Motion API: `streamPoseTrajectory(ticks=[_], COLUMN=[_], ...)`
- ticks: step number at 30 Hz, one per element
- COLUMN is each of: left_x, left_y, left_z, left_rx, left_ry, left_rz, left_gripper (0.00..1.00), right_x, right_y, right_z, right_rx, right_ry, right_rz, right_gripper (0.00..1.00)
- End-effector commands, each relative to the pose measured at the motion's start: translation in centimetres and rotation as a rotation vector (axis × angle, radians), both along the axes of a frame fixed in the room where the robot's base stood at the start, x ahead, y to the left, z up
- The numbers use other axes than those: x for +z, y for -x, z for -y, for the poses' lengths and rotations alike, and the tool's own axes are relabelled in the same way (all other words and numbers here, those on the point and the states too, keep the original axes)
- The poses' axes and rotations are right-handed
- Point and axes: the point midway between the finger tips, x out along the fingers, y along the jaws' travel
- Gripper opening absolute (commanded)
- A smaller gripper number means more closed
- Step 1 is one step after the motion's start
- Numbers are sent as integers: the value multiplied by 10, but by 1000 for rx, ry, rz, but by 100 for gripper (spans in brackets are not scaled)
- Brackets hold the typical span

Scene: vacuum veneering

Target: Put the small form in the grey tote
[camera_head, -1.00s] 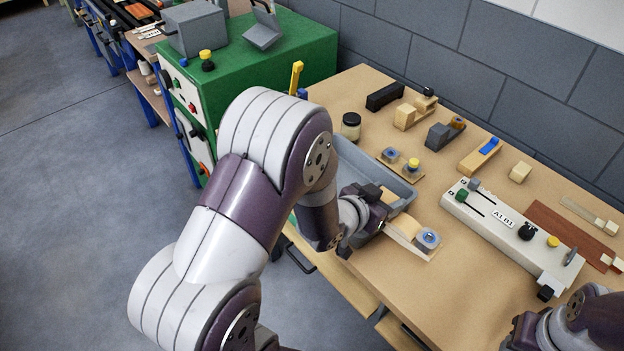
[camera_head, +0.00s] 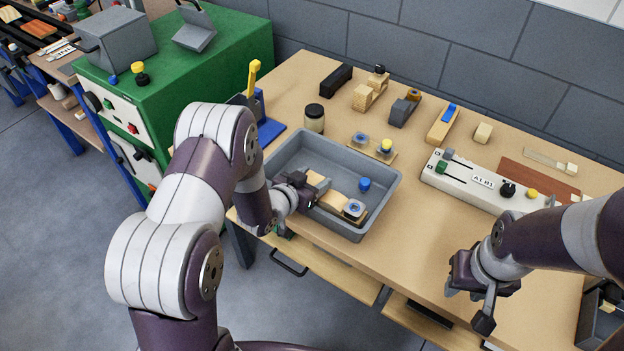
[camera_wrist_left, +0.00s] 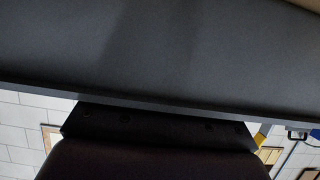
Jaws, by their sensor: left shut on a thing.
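The grey tote (camera_head: 384,205) stands on the bench, left of the middle in the head view. My left gripper (camera_head: 308,192) reaches over its near left wall and is shut on the small form (camera_head: 335,203). The form is pale wood, with a grey-blue ring piece at its right end. It is inside the tote's outline, low down; I cannot tell whether it touches the floor. The left wrist view shows mostly a dark grey surface and hides the form. My right gripper (camera_head: 469,305) is open and empty at the bench's front right.
A blue knob (camera_head: 364,184) shows inside the tote. A jar (camera_head: 314,118) and a board with a yellow knob (camera_head: 385,147) stand behind it. A white control unit (camera_head: 470,182) is at the right. Wooden blocks (camera_head: 368,92) line the back.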

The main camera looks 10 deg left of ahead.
Motion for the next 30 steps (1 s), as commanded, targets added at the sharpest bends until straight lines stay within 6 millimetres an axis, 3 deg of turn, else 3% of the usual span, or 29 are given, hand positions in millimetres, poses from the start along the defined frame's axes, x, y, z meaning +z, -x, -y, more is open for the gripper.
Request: streamPoseTrajectory(ticks=[9,10,12,23,30], left_x=[-4,-3,-3,3,21], left_y=[0,0,0,2,43], left_z=[0,0,0,-1,-17], left_rx=[0,0,0,0,4], left_ry=[1,0,0,0,1], left_rz=[2,0,0,0,0], left_gripper=[19,67,83,83,83], right_x=[-5,-3,-3,1,-1], right_y=[0,0,0,0,0], right_z=[0,0,0,0,0], right_rx=[0,0,0,0,0], right_ry=[0,0,0,0,0], right_rz=[0,0,0,0,0], right_gripper=[38,38,38,38,38])
